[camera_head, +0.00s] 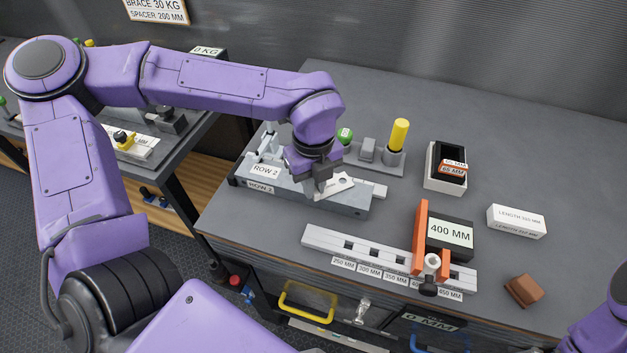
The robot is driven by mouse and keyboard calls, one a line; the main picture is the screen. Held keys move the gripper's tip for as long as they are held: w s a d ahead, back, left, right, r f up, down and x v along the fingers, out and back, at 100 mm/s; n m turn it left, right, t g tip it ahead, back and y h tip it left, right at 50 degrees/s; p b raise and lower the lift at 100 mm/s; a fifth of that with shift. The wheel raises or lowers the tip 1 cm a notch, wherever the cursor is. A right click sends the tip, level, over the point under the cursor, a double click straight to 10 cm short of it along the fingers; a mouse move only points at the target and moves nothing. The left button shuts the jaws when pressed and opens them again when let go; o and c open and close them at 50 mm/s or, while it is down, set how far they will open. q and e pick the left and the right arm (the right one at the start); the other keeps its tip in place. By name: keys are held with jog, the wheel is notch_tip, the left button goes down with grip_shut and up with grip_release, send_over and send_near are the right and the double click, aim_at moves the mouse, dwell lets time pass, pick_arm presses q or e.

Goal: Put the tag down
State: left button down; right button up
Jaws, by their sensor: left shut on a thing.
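My left gripper (322,188) reaches in from the left and is shut on a small white tag (341,185) with a dark spot on it. The gripper and tag are over the grey block marked ROW 2 (345,206). The gripper hides part of the tag and block. I cannot tell whether the tag touches the block. My right gripper is not in view; only a bit of my right arm shows at the lower right.
On the grey bench (540,130) are a yellow-topped post (399,135), a white box with dark insides (430,176), a slotted length rail (320,240) with an orange stop (420,235), a 400 MM block (452,236), a white LENGTH block (517,221) and a brown block (523,290). The back right is clear.

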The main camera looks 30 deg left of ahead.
pick_arm(q)
jog(key=shift+d+f, duration=0.1)
jog(key=shift+f, duration=0.05)
jog(key=c, duration=1.1)
grip_release()
jog(key=shift+s, duration=0.1)
jog(key=shift+c, duration=0.2)
jog(key=shift+r, duration=0.25)
notch_tip(320, 180, up, 12)
jog(key=b, duration=0.1)
